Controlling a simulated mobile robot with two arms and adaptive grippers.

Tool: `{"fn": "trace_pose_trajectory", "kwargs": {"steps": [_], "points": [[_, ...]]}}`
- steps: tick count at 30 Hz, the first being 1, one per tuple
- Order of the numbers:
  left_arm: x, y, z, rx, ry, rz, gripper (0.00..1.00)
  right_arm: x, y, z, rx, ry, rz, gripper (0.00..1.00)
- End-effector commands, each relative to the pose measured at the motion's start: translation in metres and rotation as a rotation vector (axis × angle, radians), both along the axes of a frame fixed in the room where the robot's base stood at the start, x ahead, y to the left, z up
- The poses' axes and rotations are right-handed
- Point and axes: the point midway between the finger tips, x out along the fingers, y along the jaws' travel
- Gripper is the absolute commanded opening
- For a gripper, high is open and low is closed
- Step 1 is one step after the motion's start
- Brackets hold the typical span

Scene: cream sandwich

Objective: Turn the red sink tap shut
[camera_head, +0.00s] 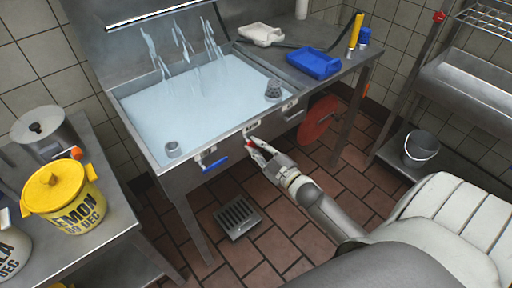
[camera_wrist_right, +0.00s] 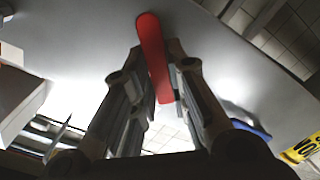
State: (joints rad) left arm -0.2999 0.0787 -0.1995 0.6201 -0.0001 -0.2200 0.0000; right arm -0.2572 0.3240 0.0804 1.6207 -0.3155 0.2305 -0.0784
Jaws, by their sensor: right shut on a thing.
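The red sink tap lever (camera_wrist_right: 152,50) shows in the right wrist view between the fingers of my right gripper (camera_wrist_right: 161,75), which is shut on it. In the head view my right gripper (camera_head: 254,147) is at the sink's front edge, with a small bit of the red lever (camera_head: 249,144) showing at its fingertips. The sink (camera_head: 200,100) is full of pale water, and streams show at its back. A blue tap lever (camera_head: 215,164) sits to the left on the same front. My left gripper is not in view.
A yellow lemon tub (camera_head: 62,190) and a grey pot (camera_head: 42,130) stand on the left table. A blue tray (camera_head: 315,63) and a white tray (camera_head: 261,34) lie on the counter right of the basin. A grey bucket (camera_head: 420,148) stands on the right shelf. A floor drain (camera_head: 237,216) lies below.

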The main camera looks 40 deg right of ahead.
Motion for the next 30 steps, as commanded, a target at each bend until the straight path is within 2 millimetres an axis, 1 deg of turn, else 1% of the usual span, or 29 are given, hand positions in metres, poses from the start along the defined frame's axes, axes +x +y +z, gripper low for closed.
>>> {"fn": "trace_pose_trajectory", "kwargs": {"steps": [7,18,24,30], "points": [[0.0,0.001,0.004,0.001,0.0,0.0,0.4,0.0,-0.003,0.004,-0.235,-0.018,0.0,0.0],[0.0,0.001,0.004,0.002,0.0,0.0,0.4,0.0,-0.007,0.011,-0.57,-0.044,0.001,0.0],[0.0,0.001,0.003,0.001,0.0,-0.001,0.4,0.0,-0.007,0.014,-0.711,-0.056,0.001,0.0],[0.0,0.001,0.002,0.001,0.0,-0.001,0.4,0.0,-0.007,0.016,-0.805,-0.062,0.002,0.0]]}}
